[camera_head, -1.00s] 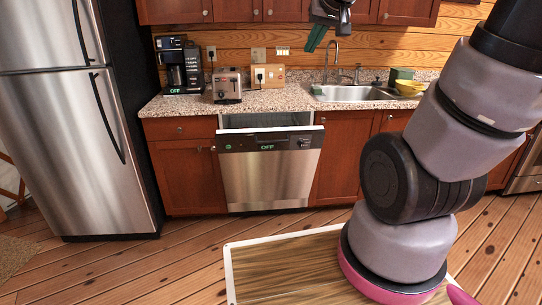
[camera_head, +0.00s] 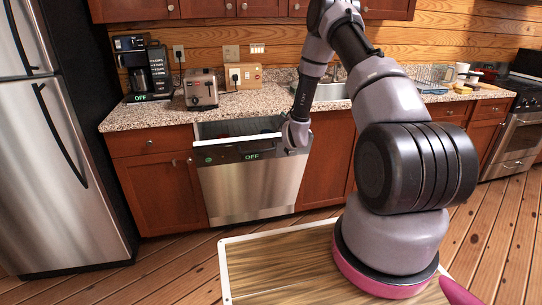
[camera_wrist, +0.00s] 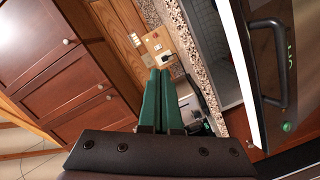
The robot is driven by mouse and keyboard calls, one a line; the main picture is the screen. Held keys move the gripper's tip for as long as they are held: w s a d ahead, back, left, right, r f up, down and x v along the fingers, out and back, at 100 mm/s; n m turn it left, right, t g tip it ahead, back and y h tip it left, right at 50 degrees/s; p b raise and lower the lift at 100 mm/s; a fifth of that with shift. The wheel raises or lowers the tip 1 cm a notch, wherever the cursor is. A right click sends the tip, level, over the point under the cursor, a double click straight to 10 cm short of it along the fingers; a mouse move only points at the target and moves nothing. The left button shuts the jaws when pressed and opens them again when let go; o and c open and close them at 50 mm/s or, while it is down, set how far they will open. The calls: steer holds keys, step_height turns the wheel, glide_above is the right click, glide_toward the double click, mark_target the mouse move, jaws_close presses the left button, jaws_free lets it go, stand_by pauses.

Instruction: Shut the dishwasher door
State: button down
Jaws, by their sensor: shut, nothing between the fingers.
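The dishwasher door (camera_head: 252,192) is steel with a dark control strip and a green "OFF" display. It is partly open: its top edge leans out from the counter and a dark gap shows behind it. In the wrist view the door's control strip, handle and white edge (camera_wrist: 240,75) run down the right side. My gripper (camera_wrist: 160,75) has two green fingers side by side, shut and empty. In the head view my wrist is at the door's top right corner, and the fingers are hidden there. I cannot tell whether anything touches the door.
A steel fridge (camera_head: 60,150) stands at the left. A coffee maker (camera_head: 140,68) and a toaster (camera_head: 202,90) are on the speckled counter (camera_head: 150,113). Red wooden cabinets flank the dishwasher. A stove (camera_head: 515,125) is at the far right. The floor before the door is clear.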

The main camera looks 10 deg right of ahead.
steer(key=s+a+f+n+t, duration=0.1)
steer(key=s+f+n, duration=0.2)
steer(key=f, duration=0.7)
steer(key=n+t+y, duration=0.1)
steer(key=n+y, duration=0.1)
steer(key=n, duration=0.3)
glide_toward(269, 150)
steer(key=w, duration=0.6)
steer(key=shift+w+r, duration=0.2)
steer(key=shift+w, duration=0.2)
